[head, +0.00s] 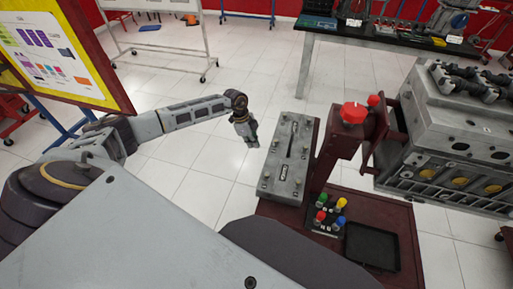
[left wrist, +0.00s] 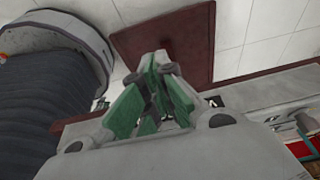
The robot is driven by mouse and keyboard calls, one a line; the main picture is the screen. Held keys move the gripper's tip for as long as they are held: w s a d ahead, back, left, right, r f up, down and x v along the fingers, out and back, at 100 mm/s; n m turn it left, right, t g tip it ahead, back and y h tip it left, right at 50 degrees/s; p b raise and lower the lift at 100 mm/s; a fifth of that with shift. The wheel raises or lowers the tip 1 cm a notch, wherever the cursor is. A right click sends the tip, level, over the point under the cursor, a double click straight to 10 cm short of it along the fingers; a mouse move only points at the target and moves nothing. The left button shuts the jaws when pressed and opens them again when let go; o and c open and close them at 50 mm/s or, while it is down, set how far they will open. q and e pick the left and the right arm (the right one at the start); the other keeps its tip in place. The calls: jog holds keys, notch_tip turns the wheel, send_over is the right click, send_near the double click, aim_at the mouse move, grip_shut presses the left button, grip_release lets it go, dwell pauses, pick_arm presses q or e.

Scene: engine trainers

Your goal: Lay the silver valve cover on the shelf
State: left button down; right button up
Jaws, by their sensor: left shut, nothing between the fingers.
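The silver valve cover (head: 288,162), a long grey plate with bolts along its edges and a raised middle, lies on top of a dark red stand. My left gripper (head: 250,140) is shut and empty, just left of the cover's far end and apart from it. The left wrist view shows its green-padded fingers (left wrist: 160,85) with nothing between them. The dark red lower shelf (head: 409,240) of the stand extends to the right of the cover. My right gripper is in neither view.
On the lower shelf are a black tray (head: 371,247) and a block with several coloured knobs (head: 329,216). A red post with a red knob (head: 352,113) rises beside the cover. A large grey engine (head: 455,140) stands right. Tiled floor left of the stand is clear.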

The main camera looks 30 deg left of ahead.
pick_arm(q)
jog(key=v, duration=0.7)
jog(key=shift+r, duration=0.25)
